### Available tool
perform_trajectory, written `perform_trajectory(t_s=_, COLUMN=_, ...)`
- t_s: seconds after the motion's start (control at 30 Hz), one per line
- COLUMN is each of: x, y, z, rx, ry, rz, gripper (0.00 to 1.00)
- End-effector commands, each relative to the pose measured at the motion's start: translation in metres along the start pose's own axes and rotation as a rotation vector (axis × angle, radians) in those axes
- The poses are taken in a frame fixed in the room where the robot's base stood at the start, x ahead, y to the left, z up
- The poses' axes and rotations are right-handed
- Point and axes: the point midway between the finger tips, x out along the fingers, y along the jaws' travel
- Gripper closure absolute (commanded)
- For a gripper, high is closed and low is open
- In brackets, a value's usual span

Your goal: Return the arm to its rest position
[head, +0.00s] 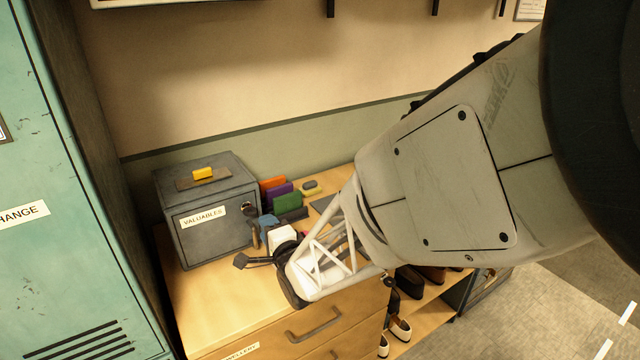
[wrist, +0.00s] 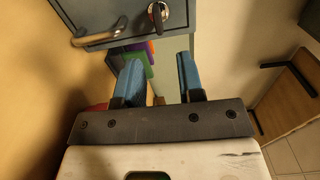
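My gripper (wrist: 158,75) shows in the wrist view with its two blue fingers well apart and nothing held between them. In the head view my arm reaches in from the upper right, and the gripper (head: 267,224) is partly hidden at its end. It is close to the front of a dark grey box (head: 215,241) labelled VALUABLES. The box's face (wrist: 113,14) also shows at the top of the wrist view, with a handle (wrist: 100,34) and a round knob (wrist: 158,13). I cannot tell whether the gripper touches the box.
The box stands on a wooden cabinet (head: 230,309), with a yellow block (head: 203,173) on top. Orange, purple and green upright items (head: 285,201) stand to its right. A teal locker (head: 60,200) is at left. Shoes (head: 400,330) are on a low shelf. The floor at right is clear.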

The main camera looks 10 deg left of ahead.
Motion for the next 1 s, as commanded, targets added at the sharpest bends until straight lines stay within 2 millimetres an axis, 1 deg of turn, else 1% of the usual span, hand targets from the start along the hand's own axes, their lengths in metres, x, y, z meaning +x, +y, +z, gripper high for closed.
perform_trajectory(t_s=0.17, x=0.0, y=-0.001, z=-0.001, rx=-0.002, ry=0.002, rz=0.002, gripper=0.65)
perform_trajectory(t_s=0.27, x=-0.002, y=-0.003, z=-0.006, rx=-0.017, ry=0.011, rz=0.013, gripper=0.65)
perform_trajectory(t_s=0.33, x=-0.004, y=-0.006, z=-0.012, rx=-0.037, ry=0.024, rz=0.03, gripper=0.65)
perform_trajectory(t_s=0.47, x=-0.014, y=-0.016, z=-0.034, rx=-0.105, ry=0.063, rz=0.088, gripper=0.65)
perform_trajectory(t_s=0.57, x=-0.028, y=-0.026, z=-0.058, rx=-0.181, ry=0.102, rz=0.16, gripper=0.65)
perform_trajectory(t_s=0.67, x=-0.048, y=-0.037, z=-0.085, rx=-0.269, ry=0.139, rz=0.252, gripper=0.65)
perform_trajectory(t_s=0.7, x=-0.058, y=-0.041, z=-0.096, rx=-0.304, ry=0.153, rz=0.293, gripper=0.65)
perform_trajectory(t_s=0.77, x=-0.073, y=-0.048, z=-0.111, rx=-0.357, ry=0.17, rz=0.358, gripper=0.65)
perform_trajectory(t_s=0.9, x=-0.115, y=-0.061, z=-0.143, rx=-0.468, ry=0.191, rz=0.51, gripper=0.65)
perform_trajectory(t_s=0.97, x=-0.134, y=-0.066, z=-0.154, rx=-0.511, ry=0.191, rz=0.578, gripper=0.65)
perform_trajectory(t_s=1.0, x=-0.148, y=-0.069, z=-0.161, rx=-0.539, ry=0.189, rz=0.622, gripper=0.65)
